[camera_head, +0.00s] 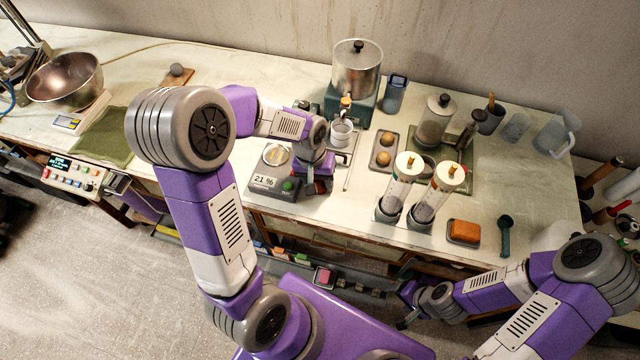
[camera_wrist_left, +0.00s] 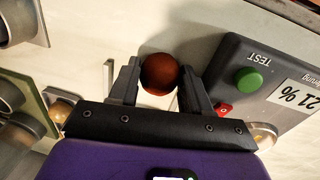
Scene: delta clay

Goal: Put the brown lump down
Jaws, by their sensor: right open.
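The brown lump (camera_wrist_left: 158,75) is round and reddish brown. In the left wrist view it sits between the two fingers of my left gripper (camera_wrist_left: 161,82), which are shut on it. In the head view my left gripper (camera_head: 316,184) is low beside the right edge of the grey tester (camera_head: 275,187), and the lump is not clearly visible there. The tester has a green button and reads 21 %; it also shows in the left wrist view (camera_wrist_left: 224,83). My right gripper (camera_head: 404,308) is open in front of the bench's front edge.
A tray (camera_head: 373,158) with two tan lumps and two clear cylinders (camera_head: 397,188) stand to the right of my left gripper. A metal-topped dispenser (camera_head: 356,70) stands behind it.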

